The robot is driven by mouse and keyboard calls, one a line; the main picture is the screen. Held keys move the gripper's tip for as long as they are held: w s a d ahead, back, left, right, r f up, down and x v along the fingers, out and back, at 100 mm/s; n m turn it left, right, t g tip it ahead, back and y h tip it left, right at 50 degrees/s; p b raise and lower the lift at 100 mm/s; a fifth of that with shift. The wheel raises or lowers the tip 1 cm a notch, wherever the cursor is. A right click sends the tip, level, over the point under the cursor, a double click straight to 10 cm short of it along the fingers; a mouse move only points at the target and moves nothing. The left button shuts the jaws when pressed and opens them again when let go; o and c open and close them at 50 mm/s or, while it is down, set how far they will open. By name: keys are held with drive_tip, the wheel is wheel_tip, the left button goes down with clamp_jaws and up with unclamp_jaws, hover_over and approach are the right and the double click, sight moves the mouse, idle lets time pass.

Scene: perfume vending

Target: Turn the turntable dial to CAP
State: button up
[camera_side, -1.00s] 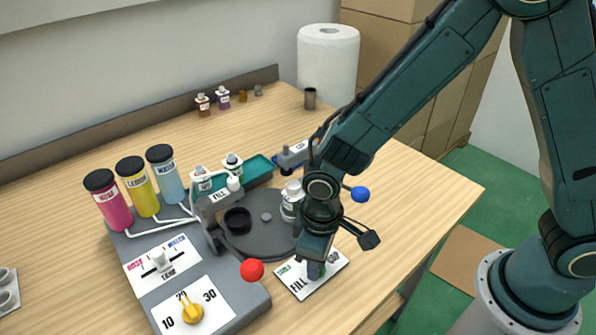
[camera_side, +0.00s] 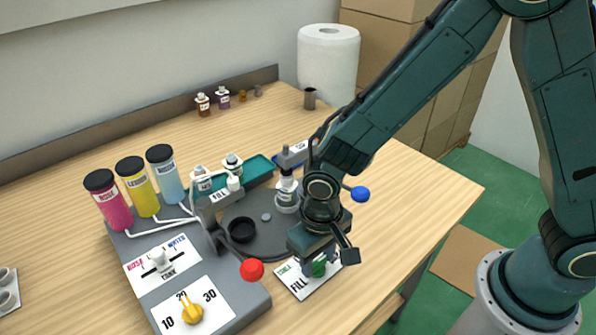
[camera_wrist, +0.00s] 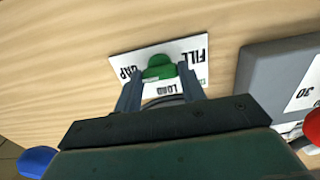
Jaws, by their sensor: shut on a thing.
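The green turntable dial (camera_side: 319,265) sits on a white label plate (camera_side: 296,284) at the front of the table. In the wrist view the dial (camera_wrist: 158,68) stands between the printed words FILL, LOAD and CAP. My gripper (camera_side: 316,268) points down and is shut on the dial; its two fingers flank the dial in the wrist view (camera_wrist: 157,77). Which word the dial points at I cannot tell. The dark round turntable (camera_side: 262,246) carries a white-capped bottle (camera_side: 287,192) near the back right and a black ring (camera_side: 241,230) at the left.
A red ball knob (camera_side: 252,269) is just left of the label plate, and a blue ball knob (camera_side: 360,194) is right of my wrist. The grey dispenser base (camera_side: 245,300) with a yellow dial (camera_side: 191,311) lies to the left. The table's right side is clear.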

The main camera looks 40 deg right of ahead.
sight(321, 260)
drive_tip(key=o, duration=1)
drive_tip(key=shift+r, duration=0.15)
wheel_tip(321, 260, up, 14)
drive_tip(key=shift+f, duration=0.25)
idle(0.3)
drive_tip(key=s+d+r+t, duration=0.35)
drive_tip(key=d+r, duration=0.55)
drive_tip(key=d, duration=0.3)
drive_tip(key=s+d, duration=0.2)
drive_tip(key=s, duration=0.1)
drive_tip(key=s+d+r+t, duration=0.1)
drive_tip(key=s+d, duration=0.2)
drive_tip(key=s+d+r+t, duration=0.1)
drive_tip(key=s+d, duration=0.2)
drive_tip(key=shift+s+d+r, duration=0.1)
drive_tip(key=shift+d+r, duration=0.15)
